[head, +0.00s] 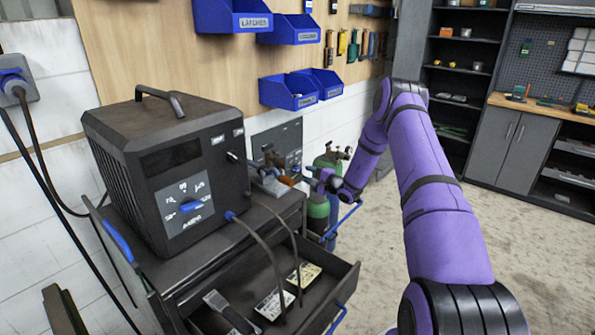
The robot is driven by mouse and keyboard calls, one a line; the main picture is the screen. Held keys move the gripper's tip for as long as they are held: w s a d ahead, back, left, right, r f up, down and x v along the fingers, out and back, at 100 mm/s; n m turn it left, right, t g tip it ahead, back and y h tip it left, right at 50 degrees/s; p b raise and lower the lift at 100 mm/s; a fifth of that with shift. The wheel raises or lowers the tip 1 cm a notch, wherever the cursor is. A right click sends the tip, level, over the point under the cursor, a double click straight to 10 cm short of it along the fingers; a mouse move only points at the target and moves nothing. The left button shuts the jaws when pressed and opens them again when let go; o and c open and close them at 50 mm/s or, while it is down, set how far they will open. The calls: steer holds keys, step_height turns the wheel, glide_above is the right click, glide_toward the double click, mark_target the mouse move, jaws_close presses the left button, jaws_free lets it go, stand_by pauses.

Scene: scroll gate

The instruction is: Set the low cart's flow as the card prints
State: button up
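A dark cart (190,268) stands at the left with its top drawer (335,290) pulled open. Two small printed cards (274,304) (304,274) lie in the drawer; their print is too small to read. A black boxy machine (122,180) sits on the cart, with a blue knob (190,206) on its grey front panel. Green gas cylinders (318,210) with brass-coloured valve fittings (338,153) stand behind the cart. My gripper (304,180) is beyond the machine's right side, near a small orange-tipped part (288,181). Its fingers are too small to read, and contact is unclear.
A brush-like tool (228,312) lies in the drawer. Cables run from the machine into it. Blue bins (232,16) hang on the wooden wall panel. A grey cabinet (510,150) and shelves stand at the back right. The floor (540,240) at right is clear.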

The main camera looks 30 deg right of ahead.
mark_target(299, 170)
steer(key=shift+x, duration=3.15)
jaws_close()
